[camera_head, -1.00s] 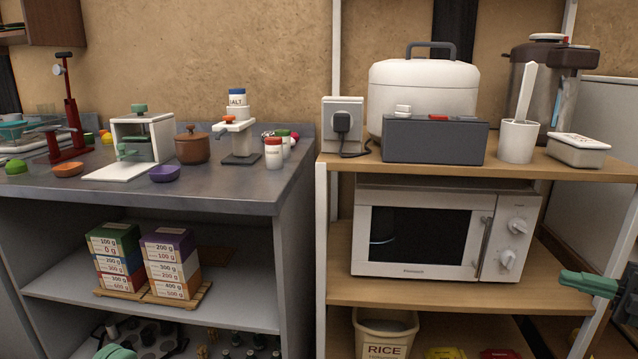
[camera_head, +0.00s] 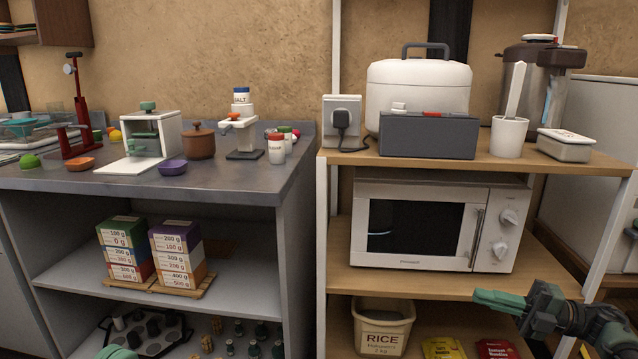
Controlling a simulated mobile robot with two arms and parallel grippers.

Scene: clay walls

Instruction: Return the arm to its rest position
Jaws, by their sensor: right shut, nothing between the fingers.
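My right gripper (camera_head: 490,301) shows at the lower right, with green fingers closed together and nothing between them. It is in front of the wooden shelf, below the white microwave (camera_head: 430,225) and above the bags on the lowest shelf. A dark arm link of mine runs from it to the right edge. Of my left arm, only a small green part (camera_head: 116,352) shows at the bottom edge, and its fingers cannot be made out.
A wooden shelf unit (camera_head: 440,286) holds the microwave, a white rice cooker (camera_head: 420,90) and a rice bin (camera_head: 382,325). A grey counter (camera_head: 230,184) stands at left with small kitchen items. Stacked weight boxes (camera_head: 178,254) sit beneath it.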

